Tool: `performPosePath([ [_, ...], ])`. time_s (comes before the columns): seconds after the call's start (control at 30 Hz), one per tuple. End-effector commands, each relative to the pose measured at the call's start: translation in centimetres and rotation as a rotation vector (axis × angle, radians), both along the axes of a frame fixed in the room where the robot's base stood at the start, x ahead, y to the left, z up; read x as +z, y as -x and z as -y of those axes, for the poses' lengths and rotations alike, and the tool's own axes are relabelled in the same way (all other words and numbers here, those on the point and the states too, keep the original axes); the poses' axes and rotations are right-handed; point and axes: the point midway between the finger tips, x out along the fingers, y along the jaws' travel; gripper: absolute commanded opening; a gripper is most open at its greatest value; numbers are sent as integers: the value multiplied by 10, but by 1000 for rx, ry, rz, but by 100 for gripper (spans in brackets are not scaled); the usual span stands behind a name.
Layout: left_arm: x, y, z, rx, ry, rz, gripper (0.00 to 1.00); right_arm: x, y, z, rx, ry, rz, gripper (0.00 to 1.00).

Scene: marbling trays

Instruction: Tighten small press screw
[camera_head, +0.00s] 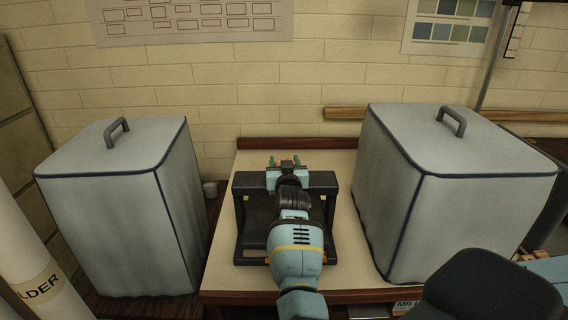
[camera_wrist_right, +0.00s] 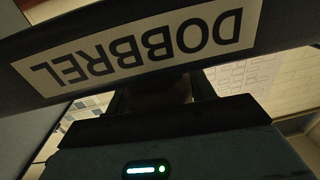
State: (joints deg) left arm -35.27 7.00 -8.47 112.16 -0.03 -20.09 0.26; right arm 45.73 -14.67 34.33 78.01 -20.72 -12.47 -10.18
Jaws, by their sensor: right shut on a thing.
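The small press (camera_head: 245,225) is a black frame standing on the pale table between two covered boxes. Its dark top beam (camera_wrist_right: 60,60) crosses the right wrist view, with an upside-down "DOBBREL" label (camera_wrist_right: 140,45). My right arm reaches over the press from the front. My right gripper (camera_head: 284,163) is at the top of the press beam, shut on the press screw. My left gripper is in neither view.
Grey covered boxes with top handles stand to the left (camera_head: 115,215) and right (camera_head: 465,215) of the press. The table (camera_head: 225,265) has narrow bare strips beside the press. A brick wall is behind.

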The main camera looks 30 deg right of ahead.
Motion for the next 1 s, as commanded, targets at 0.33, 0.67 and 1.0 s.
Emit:
performPosePath([
  [0.33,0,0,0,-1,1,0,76,0,0,0,1,0,0,71],
  [0.67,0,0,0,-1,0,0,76,0,0,0,1,0,1,76],
  [1.0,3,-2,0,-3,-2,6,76,1,1,1,2,0,1,76],
])
